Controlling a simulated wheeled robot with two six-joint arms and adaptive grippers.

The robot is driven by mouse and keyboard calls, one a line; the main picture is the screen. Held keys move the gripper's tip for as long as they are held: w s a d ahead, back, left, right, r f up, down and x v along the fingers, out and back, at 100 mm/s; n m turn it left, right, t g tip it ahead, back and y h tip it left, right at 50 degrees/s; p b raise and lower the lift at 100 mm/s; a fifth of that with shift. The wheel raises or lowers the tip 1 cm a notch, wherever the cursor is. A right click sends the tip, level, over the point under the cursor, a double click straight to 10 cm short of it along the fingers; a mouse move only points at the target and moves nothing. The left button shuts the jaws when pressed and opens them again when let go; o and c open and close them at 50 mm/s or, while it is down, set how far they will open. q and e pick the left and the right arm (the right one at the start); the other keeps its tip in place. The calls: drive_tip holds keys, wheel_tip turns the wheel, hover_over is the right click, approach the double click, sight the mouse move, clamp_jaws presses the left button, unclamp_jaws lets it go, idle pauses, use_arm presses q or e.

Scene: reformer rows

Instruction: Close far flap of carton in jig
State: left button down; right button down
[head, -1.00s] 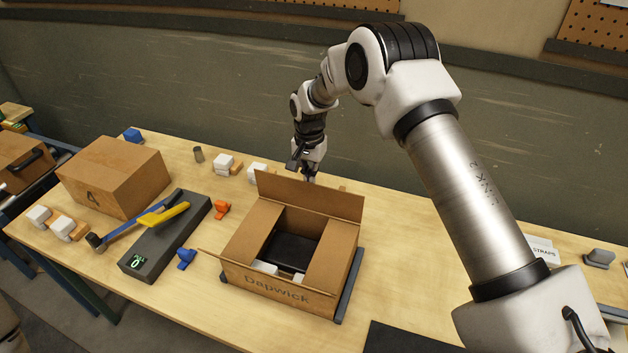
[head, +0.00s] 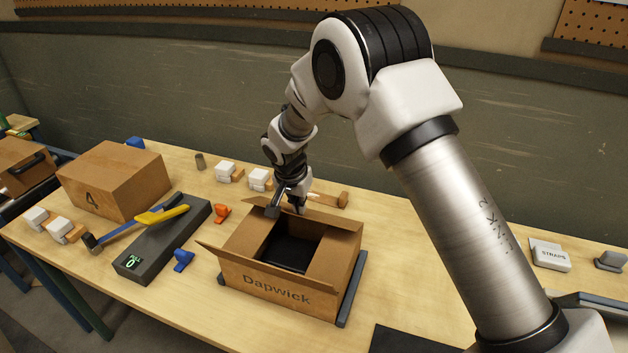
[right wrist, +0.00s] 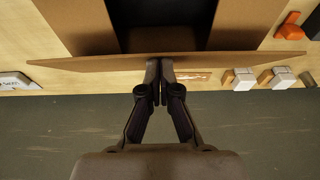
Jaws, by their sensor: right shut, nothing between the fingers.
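The open brown carton (head: 275,288), marked Dapwick, sits in the dark jig (head: 350,295). Its left and right flaps lie folded inward, with a dark item (head: 291,252) visible between them. That gripper is shut and empty, at the far side of the carton. In the right wrist view its closed fingertips (right wrist: 160,68) are at the flap (right wrist: 90,62), seen nearly edge-on; whether they touch is hard to tell. My left gripper is not in view.
A closed carton (head: 112,180) marked 4, a grey scale (head: 165,245) with tools on it, and small orange and blue clips stand left. White blocks (head: 260,178) and a wooden-handled tool (head: 330,198) lie behind the carton.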

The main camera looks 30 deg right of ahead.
drive_tip(key=f+b, duration=0.1)
drive_tip(key=s+a+f+b, duration=0.1)
drive_tip(key=f, duration=0.1)
drive_tip(key=s+a+f+b, duration=0.1)
drive_tip(key=b, duration=0.1)
drive_tip(key=shift+a+f, duration=0.1)
drive_tip(key=shift+f, duration=0.2)
drive_tip(key=shift+w, duration=0.1)
